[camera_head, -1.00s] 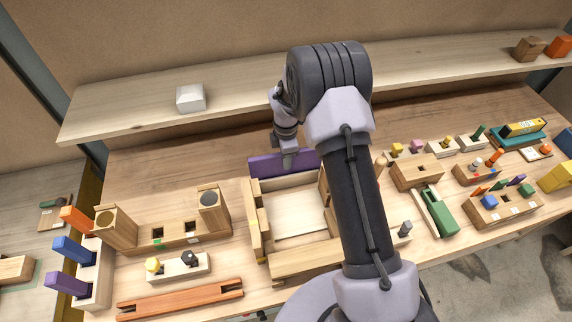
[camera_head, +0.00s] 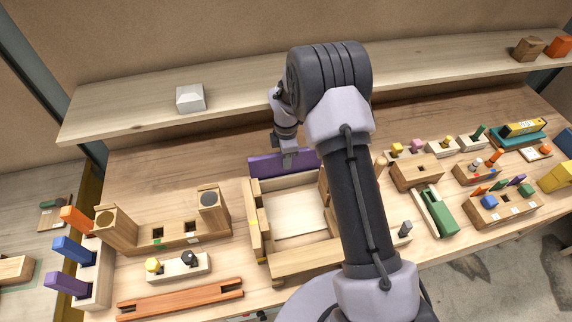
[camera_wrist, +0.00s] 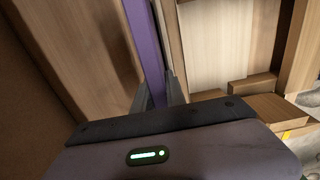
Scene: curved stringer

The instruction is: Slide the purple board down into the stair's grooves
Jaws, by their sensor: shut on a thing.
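The purple board (camera_head: 267,165) stands on edge at the far side of the wooden stair frame (camera_head: 257,220) in the head view. My gripper (camera_head: 288,158) reaches down to the board's upper edge from above and is shut on it. In the wrist view the purple board (camera_wrist: 148,45) runs away from between the two dark fingers (camera_wrist: 158,100), alongside the stair's pale wooden wall (camera_wrist: 174,42). I cannot tell whether the board's ends sit in the grooves. My arm hides the board's right end and the frame's right side.
A wooden block with square holes (camera_head: 175,236) stands left of the frame. A brown-orange rail (camera_head: 180,299) lies in front of it. A green piece (camera_head: 437,212) and several peg blocks stand at the right. A shelf with a white block (camera_head: 190,98) runs behind.

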